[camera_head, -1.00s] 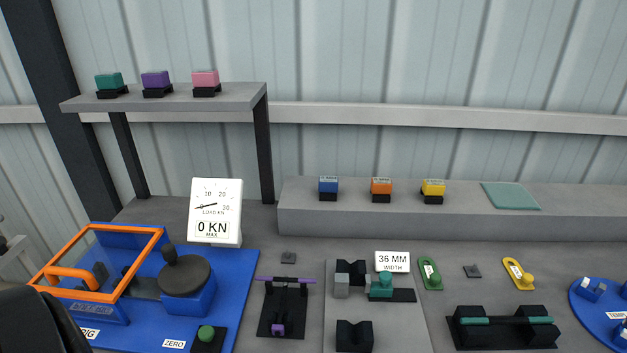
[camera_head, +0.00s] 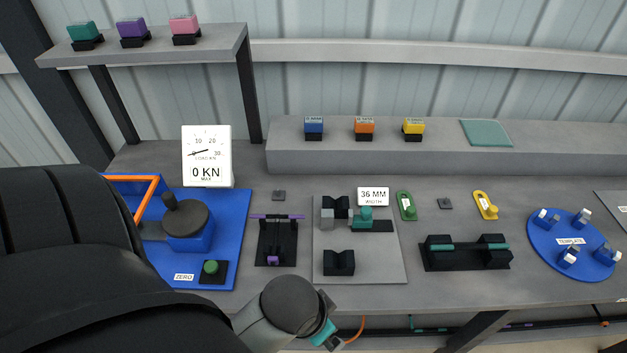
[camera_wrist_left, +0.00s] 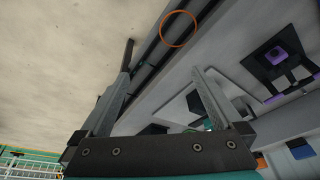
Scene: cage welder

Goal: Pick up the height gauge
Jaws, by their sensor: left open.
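No part is marked as the height gauge, and I cannot tell for certain which one it is. Labelled blocks stand on the rear ledge: a blue block (camera_head: 314,125), an orange block (camera_head: 365,125) and a yellow block (camera_head: 413,126). A black fixture with a purple bar (camera_head: 277,217) and a teal slider by a 36 MM sign (camera_head: 366,216) are on the bench. My left gripper (camera_wrist_left: 163,62) is open and empty. In the head view it is low, at the bench's front edge, mostly hidden by its wrist. My right gripper is out of view.
A blue rig base (camera_head: 236,255) with a load dial (camera_head: 207,157) stands on the left, partly behind my left arm. A black holder with a teal bar (camera_head: 465,257) and a round blue template (camera_head: 545,235) are on the right. A raised shelf (camera_head: 200,45) stands at the back left.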

